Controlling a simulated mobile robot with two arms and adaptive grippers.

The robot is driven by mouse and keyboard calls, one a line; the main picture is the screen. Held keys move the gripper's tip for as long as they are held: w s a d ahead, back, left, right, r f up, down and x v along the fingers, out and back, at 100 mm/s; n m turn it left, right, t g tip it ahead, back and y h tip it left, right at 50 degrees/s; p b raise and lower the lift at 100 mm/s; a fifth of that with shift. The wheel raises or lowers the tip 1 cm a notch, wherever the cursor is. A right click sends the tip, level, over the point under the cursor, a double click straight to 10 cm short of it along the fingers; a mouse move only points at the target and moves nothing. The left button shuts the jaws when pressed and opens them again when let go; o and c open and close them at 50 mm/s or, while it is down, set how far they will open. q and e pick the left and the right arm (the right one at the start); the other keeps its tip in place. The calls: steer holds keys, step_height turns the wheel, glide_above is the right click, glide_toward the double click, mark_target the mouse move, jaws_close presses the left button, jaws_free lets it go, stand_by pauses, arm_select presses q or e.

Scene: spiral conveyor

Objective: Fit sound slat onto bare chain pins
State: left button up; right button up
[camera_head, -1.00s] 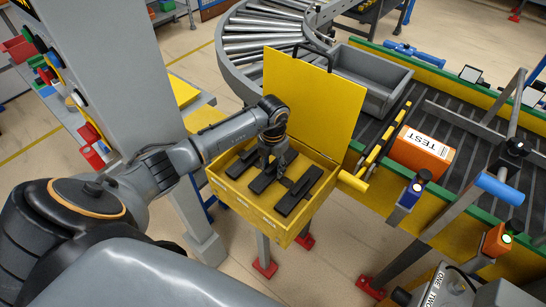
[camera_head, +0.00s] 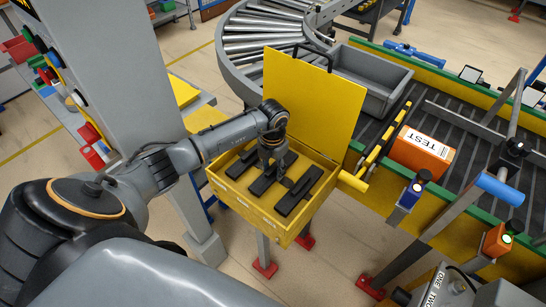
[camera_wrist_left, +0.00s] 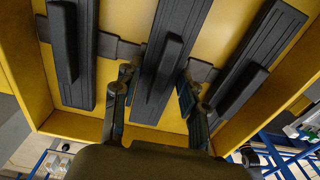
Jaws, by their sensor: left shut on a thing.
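Three black slats with raised ribs lie side by side in a yellow open-lidded box (camera_head: 247,212). The left slat (camera_head: 238,166) and right slat (camera_head: 298,192) are free of my gripper. My left gripper (camera_head: 271,172) reaches down into the box and is shut on the middle slat (camera_head: 260,184), which still lies among the others. In the left wrist view the fingers (camera_wrist_left: 157,88) stand on either side of the middle slat's rib (camera_wrist_left: 165,65). The slatted conveyor (camera_head: 470,135) runs at the right; I cannot make out bare chain pins. My right gripper is not in view.
The box's raised yellow lid (camera_head: 315,100) stands behind the gripper. A grey bin (camera_head: 375,100) and an orange TEST block (camera_head: 421,154) are to the right. A grey column (camera_head: 125,90) stands close to my left arm. A roller curve (camera_head: 245,45) is behind.

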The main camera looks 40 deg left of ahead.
mark_target(273, 168)
arm_select(q)
steer(key=shift+f, duration=0.25)
steer(key=o, duration=1.1)
steer(key=shift+c, duration=0.2)
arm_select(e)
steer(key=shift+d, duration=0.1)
arm_select(q)
step_height(273, 168, up, 12)
steer(key=shift+f, duration=0.1)
